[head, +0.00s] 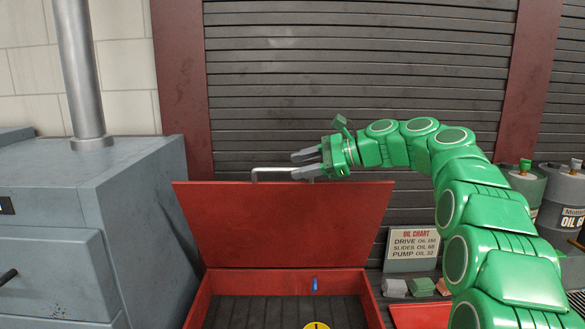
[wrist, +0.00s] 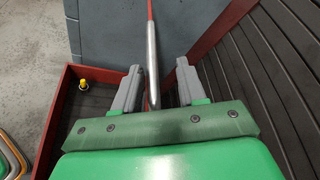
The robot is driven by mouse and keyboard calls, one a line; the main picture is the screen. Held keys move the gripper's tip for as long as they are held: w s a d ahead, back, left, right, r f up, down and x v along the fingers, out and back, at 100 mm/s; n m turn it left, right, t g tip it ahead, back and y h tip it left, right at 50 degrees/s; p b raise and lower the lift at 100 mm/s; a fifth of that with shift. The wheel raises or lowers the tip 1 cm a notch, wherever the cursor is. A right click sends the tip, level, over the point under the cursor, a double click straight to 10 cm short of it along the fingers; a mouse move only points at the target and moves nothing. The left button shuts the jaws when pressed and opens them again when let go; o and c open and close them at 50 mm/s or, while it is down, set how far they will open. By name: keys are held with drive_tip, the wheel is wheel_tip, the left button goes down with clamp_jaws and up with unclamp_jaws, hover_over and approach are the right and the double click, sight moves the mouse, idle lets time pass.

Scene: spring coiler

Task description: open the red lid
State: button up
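The red lid (head: 285,222) stands raised, nearly upright, at the back of the red box (head: 290,277). A grey metal handle (head: 268,174) runs along its upper edge. My gripper (head: 304,163) is at the lid's top edge, by the right part of the handle. In the wrist view the handle (wrist: 152,62) lies between the two spread fingers of my gripper (wrist: 157,88), with gaps beside it. The lid shows there nearly edge-on as a thin red strip. The exact contact between fingers and handle cannot be told.
A yellow item (head: 317,326) and a small blue item (head: 314,284) are at the box. A grey machine cabinet (head: 60,225) stands left. A slatted shutter (head: 350,60) is close behind the lid. An oil chart sign (head: 412,248) and oil drums (head: 560,205) are at right.

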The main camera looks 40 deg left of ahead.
drive_tip(key=shift+v, duration=2.25)
drive_tip(key=shift+w, duration=0.1)
drive_tip(key=shift+d, duration=0.15)
drive_tip(key=v, duration=0.8)
drive_tip(key=shift+d+r, duration=0.15)
drive_tip(key=shift+d, duration=0.15)
drive_tip(key=shift+w, duration=0.15)
